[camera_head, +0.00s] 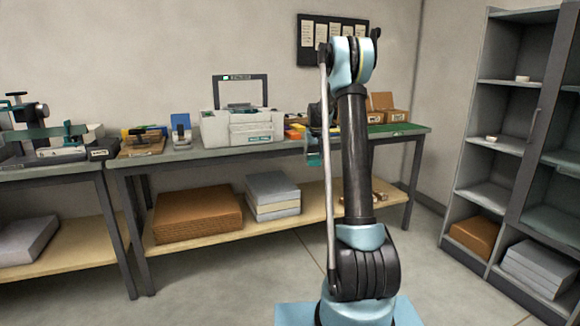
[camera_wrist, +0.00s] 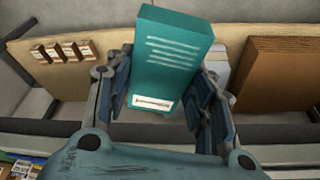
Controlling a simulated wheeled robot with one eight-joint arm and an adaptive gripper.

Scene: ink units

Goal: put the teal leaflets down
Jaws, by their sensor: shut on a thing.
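The teal leaflets (camera_wrist: 170,62) show in the wrist view as an upright teal block with pale printed lines and a white label at the lower end. My gripper (camera_wrist: 165,100) is shut on them, with one dark finger on each side. In the head view my arm hides most of the gripper, and a small teal bit (camera_head: 313,158) shows just left of the arm, in front of the workbench edge. I cannot tell how far the leaflets are from any surface.
The workbench (camera_head: 215,150) carries a white printer (camera_head: 240,128), a blue stapler-like tool (camera_head: 181,130) and cardboard boxes (camera_head: 390,108) near a green mat (camera_head: 395,128). Its lower shelf holds a brown stack (camera_head: 197,215) and a grey stack (camera_head: 272,190). Open shelving (camera_head: 495,145) stands at right.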

